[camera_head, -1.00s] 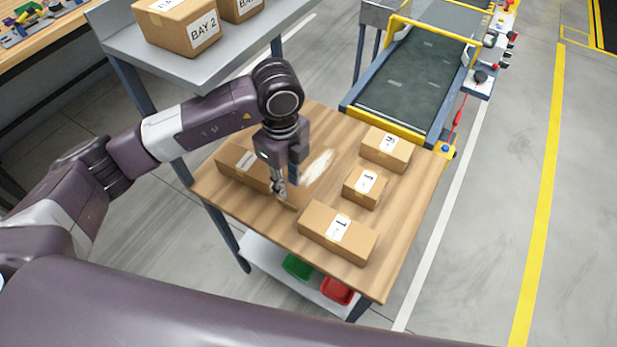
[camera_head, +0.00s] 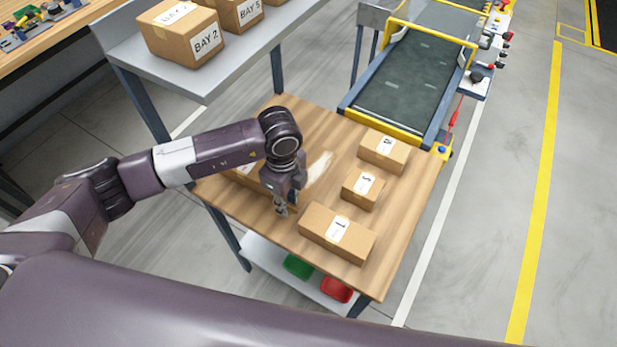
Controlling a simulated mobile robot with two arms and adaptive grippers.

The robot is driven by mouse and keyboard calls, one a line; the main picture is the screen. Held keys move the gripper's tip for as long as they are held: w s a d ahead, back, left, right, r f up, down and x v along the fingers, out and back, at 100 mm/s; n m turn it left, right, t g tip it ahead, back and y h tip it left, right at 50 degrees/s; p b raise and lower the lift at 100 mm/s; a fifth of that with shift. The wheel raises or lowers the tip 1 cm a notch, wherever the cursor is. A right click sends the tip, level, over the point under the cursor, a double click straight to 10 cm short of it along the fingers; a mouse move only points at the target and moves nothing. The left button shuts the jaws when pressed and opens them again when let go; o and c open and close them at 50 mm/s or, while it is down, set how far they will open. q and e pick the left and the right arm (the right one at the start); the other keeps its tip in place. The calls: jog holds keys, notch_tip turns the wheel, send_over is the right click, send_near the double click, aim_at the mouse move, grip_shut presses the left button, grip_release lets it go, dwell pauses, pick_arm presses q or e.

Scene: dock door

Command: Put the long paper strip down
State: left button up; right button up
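A pale, whitish strip (camera_head: 319,168), which looks like the long paper strip, shows on the wooden table (camera_head: 405,225) just right of my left gripper. Its near end is hidden behind the wrist, so I cannot tell whether it touches the gripper. My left gripper (camera_head: 281,209) points down over the table, left of the box marked 1 (camera_head: 337,233). Its fingers look close together, but they are too small to tell whether they are shut or hold anything. My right gripper is not in view.
Two more labelled boxes (camera_head: 362,188) (camera_head: 383,151) stand on the table's right side; another box (camera_head: 246,178) is partly hidden behind my arm. A conveyor (camera_head: 408,80) adjoins the far edge. A shelf (camera_head: 200,80) with bay boxes (camera_head: 182,34) stands at the left.

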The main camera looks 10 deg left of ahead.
pick_arm(q)
grip_shut()
dwell(0.3)
jog(key=shift+w+d+r+b, duration=0.1)
jog(key=shift+w+r+b, duration=0.1)
jog(key=shift+b, duration=0.2)
jog(key=r, duration=0.2)
jog(key=r+b, duration=0.1)
jog(key=r, duration=0.1)
jog(key=r+b, duration=0.1)
jog(key=r, duration=0.1)
jog(key=shift+w+d+r, duration=0.1)
jog(key=shift+w+r, duration=0.15)
jog(key=shift+w, duration=0.05)
jog(key=w+d+b, duration=0.3)
jog(key=w, duration=0.6)
jog(key=w+d+b, duration=0.3)
jog(key=w, duration=0.5)
jog(key=shift+w+d+b, duration=0.25)
jog(key=shift+w+b, duration=0.1)
jog(key=shift+w, duration=0.05)
